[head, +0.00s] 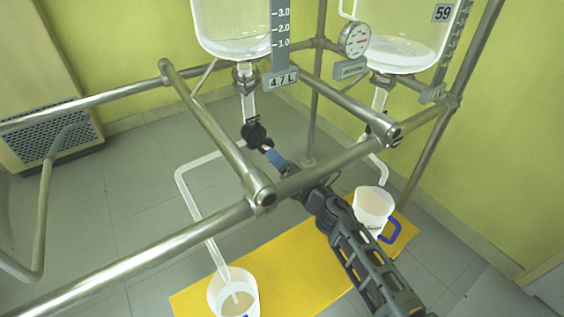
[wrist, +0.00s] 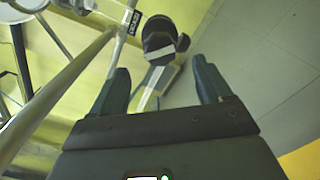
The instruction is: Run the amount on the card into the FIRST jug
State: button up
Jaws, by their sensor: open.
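The left glass vessel (head: 232,30) has a scale strip (head: 281,25) marked 3.0, 2.0 and 1.0, with a grey card (head: 281,81) reading 4.7 L below it. Under it is a dark valve knob (head: 254,133), also in the wrist view (wrist: 158,40). My gripper (head: 274,156) is open; in the wrist view (wrist: 160,80) the knob sits just beyond the fingertips, apart from both. A bent outlet tube (head: 192,190) runs down into the left white jug (head: 233,295), which shows some pale contents. A right white jug (head: 373,207) has a blue handle; its label is unreadable.
A yellow mat (head: 300,267) carries both jugs. Metal frame bars (head: 215,135) cross around my arm. A second vessel (head: 395,40) with a plate reading 59 hangs at right, beside a round gauge (head: 354,40). A wall vent (head: 50,140) is at left.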

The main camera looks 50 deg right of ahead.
aim_at(266, 147)
jog(key=p, duration=0.4)
jog(key=shift+w+r, duration=0.2)
jog(key=shift+w, duration=0.2)
jog(key=shift+w+d+f, duration=0.15)
jog(key=shift+w+f, duration=0.05)
jog(key=shift+w, duration=0.2)
jog(key=shift+b+x, duration=0.4)
jog(key=shift+x, duration=3.05)
jog(key=shift+f, duration=0.1)
jog(key=shift+c, duration=0.3)
jog(key=c, duration=1)
jog(key=shift+o, duration=0.2)
jog(key=shift+m, duration=0.5)
